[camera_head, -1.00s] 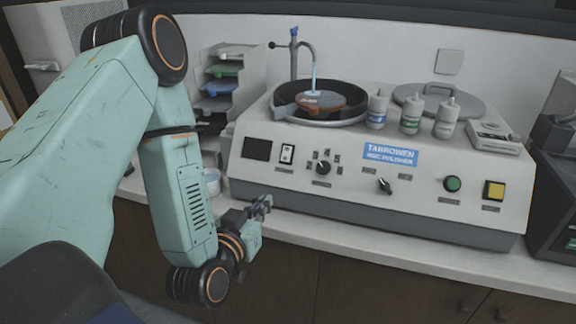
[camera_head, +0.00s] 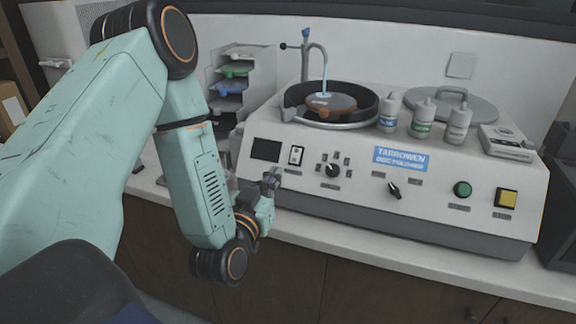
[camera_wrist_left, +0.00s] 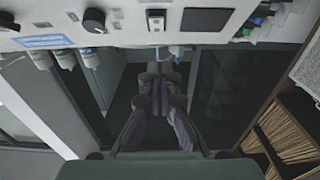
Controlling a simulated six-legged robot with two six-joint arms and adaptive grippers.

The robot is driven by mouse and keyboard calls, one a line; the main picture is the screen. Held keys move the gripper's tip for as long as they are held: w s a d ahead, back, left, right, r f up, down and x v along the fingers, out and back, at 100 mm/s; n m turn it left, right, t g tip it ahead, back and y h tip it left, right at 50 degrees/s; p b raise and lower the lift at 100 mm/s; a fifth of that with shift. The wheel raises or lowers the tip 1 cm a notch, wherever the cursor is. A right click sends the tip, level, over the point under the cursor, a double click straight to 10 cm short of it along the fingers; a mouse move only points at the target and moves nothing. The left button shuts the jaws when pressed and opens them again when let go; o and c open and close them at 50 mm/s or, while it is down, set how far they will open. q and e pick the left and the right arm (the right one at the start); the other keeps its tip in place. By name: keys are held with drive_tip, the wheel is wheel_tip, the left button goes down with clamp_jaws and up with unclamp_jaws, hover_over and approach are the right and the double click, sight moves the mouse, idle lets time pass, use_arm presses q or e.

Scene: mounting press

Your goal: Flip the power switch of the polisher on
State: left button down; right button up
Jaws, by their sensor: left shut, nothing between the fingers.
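The polisher (camera_head: 330,205) is a white machine with a sloping front panel. Its power switch (camera_head: 296,155) is a small rocker in a pale frame with a dark border, between the dark display and a black knob. I cannot tell its position. The switch also shows at the top of the left wrist view (camera_wrist_left: 156,20). My left gripper (camera_head: 271,181) is shut and empty, just below and left of the switch, apart from it as far as I can see. Its fingers show together in the left wrist view (camera_wrist_left: 158,76). My right gripper is not in view.
The dark display (camera_head: 266,149) is left of the switch, the black knob (camera_head: 333,170) right of it. Farther right are a black selector (camera_head: 394,191), a green button (camera_head: 462,189) and a yellow button (camera_head: 506,198). Three bottles (camera_head: 422,118) stand on top. A tray rack (camera_head: 236,80) stands behind left.

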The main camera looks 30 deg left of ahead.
sight(293, 161)
use_arm(q)
drive_tip(key=w, duration=0.2)
drive_tip(key=w+a+f, duration=0.1)
drive_tip(key=w, duration=0.4)
drive_tip(key=shift+w+a+f, duration=0.25)
drive_tip(key=shift+w+f, duration=0.1)
drive_tip(key=shift+w, duration=0.05)
drive_tip(key=shift+w+a+f, duration=0.2)
drive_tip(key=shift+w+f, duration=0.2)
drive_tip(key=shift+w+d, duration=0.1)
drive_tip(key=shift+d, duration=0.05)
drive_tip(key=shift+b, duration=0.3)
drive_tip(key=shift+w+f+b, duration=0.15)
drive_tip(key=shift+f+b, duration=0.15)
drive_tip(key=shift+f, duration=0.15)
drive_tip(key=shift+r, duration=0.2)
